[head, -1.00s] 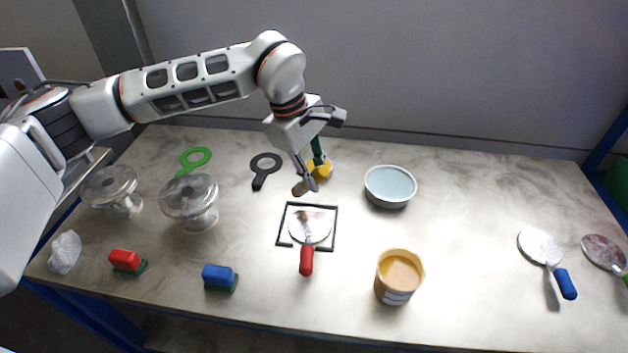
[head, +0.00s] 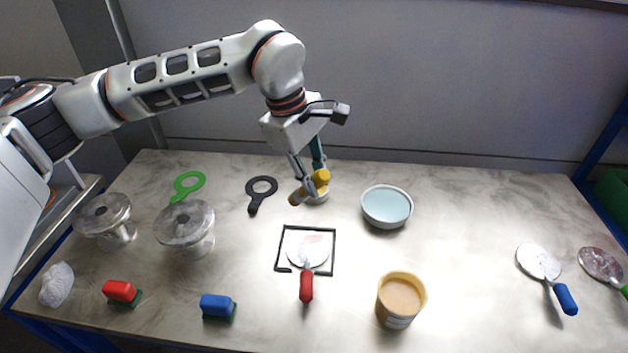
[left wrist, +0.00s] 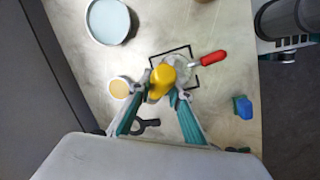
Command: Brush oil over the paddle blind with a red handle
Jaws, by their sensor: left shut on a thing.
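The paddle blind with a red handle (head: 306,288) lies flat, its pale disc (head: 306,250) inside a black square outline on the table. The disc has faint reddish marks. It also shows in the left wrist view (left wrist: 208,60), its disc partly hidden by the brush. My left gripper (head: 308,187) is shut on a yellow-handled brush (head: 322,177), held above the table behind the outline. The brush also shows in the left wrist view (left wrist: 161,78); its bristles are not clear. A small white dish with amber contents (left wrist: 119,88) is just beside it. My right gripper is not in view.
A pale blue bowl (head: 387,206) and a tub (head: 400,300) stand right of the outline. Flanged vessels (head: 185,226), a black ring paddle (head: 261,188), a green one (head: 187,185) and red and blue brushes are left. Other paddle blinds (head: 540,262) lie far right.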

